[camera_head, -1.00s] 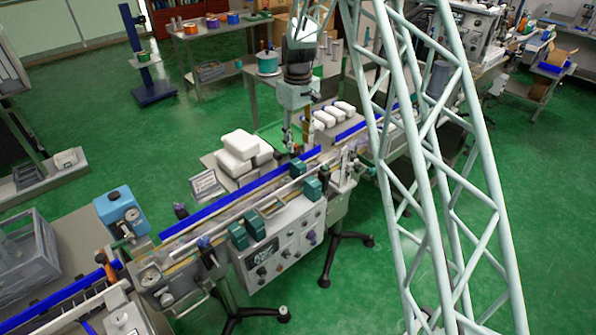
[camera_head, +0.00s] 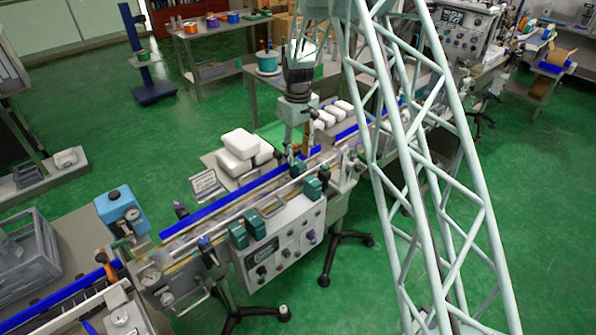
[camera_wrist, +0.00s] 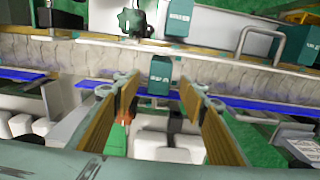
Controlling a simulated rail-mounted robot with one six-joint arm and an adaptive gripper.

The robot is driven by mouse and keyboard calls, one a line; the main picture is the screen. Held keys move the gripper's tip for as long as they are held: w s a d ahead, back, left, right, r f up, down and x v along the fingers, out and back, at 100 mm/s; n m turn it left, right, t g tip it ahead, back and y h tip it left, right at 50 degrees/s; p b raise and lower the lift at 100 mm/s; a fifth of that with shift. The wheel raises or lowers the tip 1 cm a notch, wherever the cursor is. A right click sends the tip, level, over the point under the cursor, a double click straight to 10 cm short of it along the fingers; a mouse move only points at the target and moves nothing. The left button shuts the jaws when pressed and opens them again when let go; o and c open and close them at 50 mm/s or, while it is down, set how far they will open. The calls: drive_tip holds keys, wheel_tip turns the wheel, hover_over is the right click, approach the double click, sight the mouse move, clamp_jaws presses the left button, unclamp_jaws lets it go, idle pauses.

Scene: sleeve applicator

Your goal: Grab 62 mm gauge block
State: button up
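My gripper (camera_wrist: 160,84) is open in the wrist view, with its two tan-padded fingers apart and nothing between them. A teal block (camera_wrist: 160,74) with a blurred pale label stands just beyond the fingertips, roughly centred between them, on the conveyor. Another teal block (camera_wrist: 180,18) stands farther up in that view. The labels are too blurred to read for sure, so I cannot tell which is the 62 mm block. In the head view, my gripper (camera_head: 296,150) hangs low over the conveyor, close to a teal block (camera_head: 299,166).
More teal blocks stand along the machine, including one at its front edge (camera_head: 312,188) and one to the left (camera_head: 238,235). Blue rails (camera_head: 215,208) run along the conveyor. White packs (camera_head: 240,145) are stacked behind it. A metal handle (camera_wrist: 262,38) rises at upper right in the wrist view.

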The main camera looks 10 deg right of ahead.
sight(298, 162)
drive_tip(key=shift+f, duration=1.1)
drive_tip(key=shift+f, duration=0.1)
drive_tip(key=shift+f, duration=2.5)
drive_tip(key=shift+c, duration=0.4)
drive_tip(key=c, duration=1)
drive_tip(key=shift+w+r, duration=0.1)
drive_tip(key=shift+r, duration=0.05)
drive_tip(key=shift+r, duration=4.9)
